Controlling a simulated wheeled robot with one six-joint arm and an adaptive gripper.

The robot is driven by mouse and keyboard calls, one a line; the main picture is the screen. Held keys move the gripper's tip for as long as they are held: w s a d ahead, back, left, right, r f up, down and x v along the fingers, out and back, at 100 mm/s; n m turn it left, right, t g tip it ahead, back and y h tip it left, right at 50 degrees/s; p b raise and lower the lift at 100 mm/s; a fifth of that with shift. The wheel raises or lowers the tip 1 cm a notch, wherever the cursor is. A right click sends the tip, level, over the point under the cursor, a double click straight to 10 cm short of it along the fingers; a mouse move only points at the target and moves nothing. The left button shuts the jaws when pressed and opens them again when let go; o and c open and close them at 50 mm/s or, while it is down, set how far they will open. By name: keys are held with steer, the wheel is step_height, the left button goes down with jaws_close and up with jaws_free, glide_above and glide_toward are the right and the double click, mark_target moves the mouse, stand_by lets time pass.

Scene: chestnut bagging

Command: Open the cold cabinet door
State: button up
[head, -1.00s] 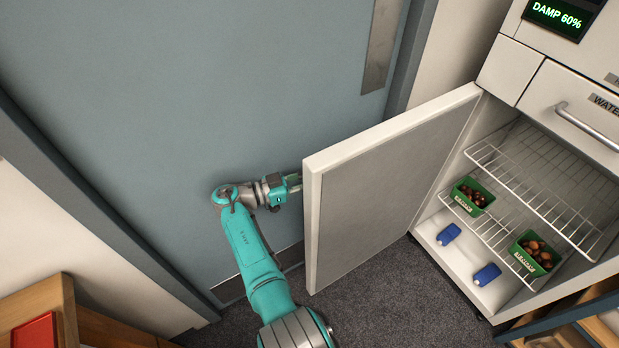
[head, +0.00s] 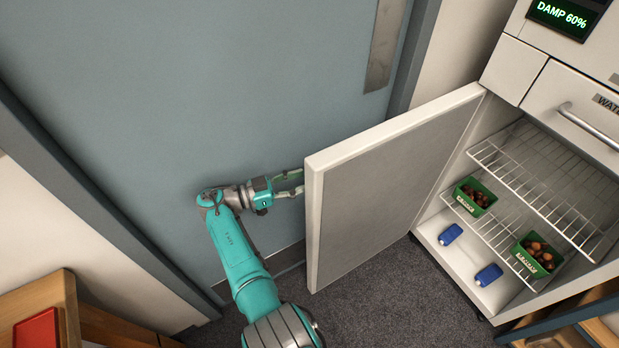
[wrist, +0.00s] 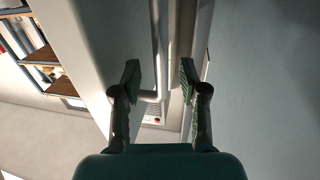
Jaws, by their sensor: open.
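The cold cabinet door (head: 385,180) stands wide open, swung out to the left of the cabinet (head: 470,270). My gripper (head: 299,183) is at the door's free edge on its outer side, and its fingertips are partly hidden behind the door in the head view. In the wrist view my gripper (wrist: 159,80) is open, its two fingers apart. The door's handle bar (wrist: 158,60) shows between and beyond the fingers. I cannot tell whether a finger touches it.
Inside the cabinet are wire shelves (head: 545,170), green tubs of chestnuts (head: 475,196) (head: 537,254) and blue items (head: 450,234) (head: 488,274). A blue-grey room door (head: 200,110) is close behind my arm. A wooden unit with a red item (head: 36,332) stands at lower left. Grey carpet (head: 380,290) is clear below the cabinet door.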

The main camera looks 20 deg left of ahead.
steer(key=shift+v, duration=1.45)
